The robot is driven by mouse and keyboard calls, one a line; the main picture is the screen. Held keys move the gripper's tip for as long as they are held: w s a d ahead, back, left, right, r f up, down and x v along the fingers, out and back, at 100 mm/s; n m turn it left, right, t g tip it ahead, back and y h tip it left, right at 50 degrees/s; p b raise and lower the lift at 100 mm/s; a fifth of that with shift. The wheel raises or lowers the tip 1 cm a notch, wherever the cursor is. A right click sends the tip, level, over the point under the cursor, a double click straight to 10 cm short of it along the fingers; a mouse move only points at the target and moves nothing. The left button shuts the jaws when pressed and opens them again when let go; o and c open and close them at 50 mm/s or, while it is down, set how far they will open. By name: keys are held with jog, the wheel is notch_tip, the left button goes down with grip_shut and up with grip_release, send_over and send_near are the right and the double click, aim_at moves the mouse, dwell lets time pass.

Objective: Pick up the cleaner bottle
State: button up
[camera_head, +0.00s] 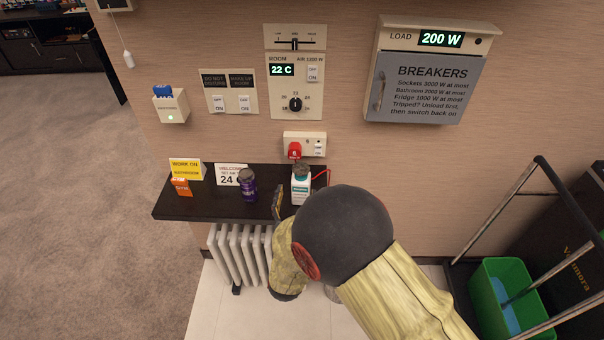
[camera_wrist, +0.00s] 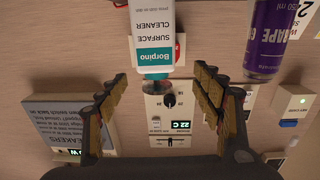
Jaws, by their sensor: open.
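The cleaner bottle (camera_head: 300,189) is white with a teal label band and stands upright on the dark shelf (camera_head: 190,208), near its right end. In the wrist view, which is upside down, the bottle (camera_wrist: 153,35) reads "Borpino surface cleaner". My gripper (camera_wrist: 160,78) is open and empty, its two fingers spread wide. The bottle lies ahead of the fingertips, roughly in line with the gap and apart from them. In the head view my arm hides most of my gripper (camera_head: 278,192), which is just in front of the shelf by the bottle.
A purple can (camera_head: 248,187) stands left of the bottle, with a white sign (camera_head: 229,175) behind it. An orange box (camera_head: 181,187) and a yellow sign (camera_head: 187,170) are further left. A radiator (camera_head: 240,247) is below.

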aim_at(300, 181)
jog(key=shift+w+d, duration=0.25)
jog(key=shift+w, duration=0.85)
jog(key=w, duration=0.2)
jog(key=w+b, duration=0.2)
jog(key=w, duration=0.1)
jog(key=shift+w+d+r, duration=0.1)
jog(key=shift+w+d, duration=0.2)
jog(key=shift+d, duration=0.1)
jog(key=shift+c, duration=1.4)
jog(key=shift+s, duration=0.1)
grip_shut()
jog(key=shift+r, duration=0.1)
